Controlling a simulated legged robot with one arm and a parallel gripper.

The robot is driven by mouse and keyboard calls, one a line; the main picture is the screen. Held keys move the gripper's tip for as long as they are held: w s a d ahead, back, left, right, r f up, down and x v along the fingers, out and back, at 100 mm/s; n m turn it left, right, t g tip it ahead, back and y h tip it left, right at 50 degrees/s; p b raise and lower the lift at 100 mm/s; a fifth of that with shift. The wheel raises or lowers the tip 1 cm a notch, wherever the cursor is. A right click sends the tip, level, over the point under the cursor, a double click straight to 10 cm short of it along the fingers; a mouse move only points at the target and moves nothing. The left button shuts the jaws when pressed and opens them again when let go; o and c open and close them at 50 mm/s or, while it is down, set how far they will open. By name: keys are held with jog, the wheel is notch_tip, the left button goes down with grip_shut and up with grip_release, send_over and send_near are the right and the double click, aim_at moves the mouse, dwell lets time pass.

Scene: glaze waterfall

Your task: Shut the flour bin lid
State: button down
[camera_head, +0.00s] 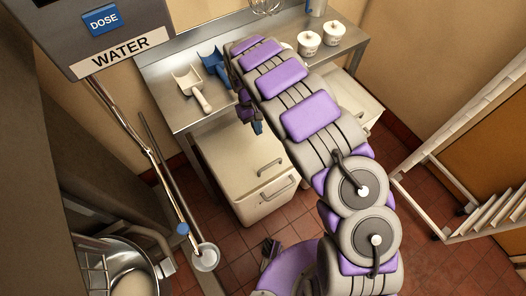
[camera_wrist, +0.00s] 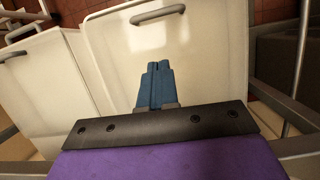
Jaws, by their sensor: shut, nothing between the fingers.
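A cream bin (camera_head: 230,160) stands under the steel table, with a bar handle on its lid and another on its front. No label shows, so I cannot tell for certain that it is the flour bin. Its pale lid (camera_wrist: 115,55) with the grey handle (camera_wrist: 158,14) fills the middle of the wrist view; whether it is fully down is unclear. My gripper (camera_wrist: 158,70) is shut and empty, its blue fingers together over the lid, pointing towards the handle side; contact cannot be told. In the head view my gripper (camera_head: 257,127) is partly hidden by my arm.
A second cream bin (camera_head: 367,100) stands to the right, mostly behind my arm; a neighbouring bin (camera_wrist: 40,90) shows at left in the wrist view. The steel table (camera_head: 165,88) holds scoops (camera_head: 190,88) and white pots (camera_head: 308,43). A white rack (camera_head: 440,175) stands right.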

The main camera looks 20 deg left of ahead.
aim_at(266, 167)
jog(key=b+x, duration=0.1)
jog(key=x, duration=0.3)
jog(key=a+x, duration=0.1)
jog(key=x, duration=0.3)
jog(key=a+b+x, duration=0.1)
jog(key=x, duration=0.3)
jog(key=shift+s+a+f+b, duration=0.15)
jog(key=shift+s+b, duration=0.1)
jog(key=shift+b, duration=0.1)
jog(key=shift+s+d+f+b, duration=0.1)
jog(key=shift+s+d+b, duration=0.25)
jog(key=shift+s+d, duration=0.95)
jog(key=shift+d, duration=0.15)
jog(key=shift+s+d+p, duration=0.3)
jog(key=shift+d+p, duration=0.1)
jog(key=shift+p, duration=0.5)
jog(key=shift+s+d+p, duration=0.2)
jog(key=shift+d+p, duration=0.05)
jog(key=shift+p, duration=0.1)
jog(key=shift+s+d, duration=0.1)
jog(key=shift+d, duration=0.05)
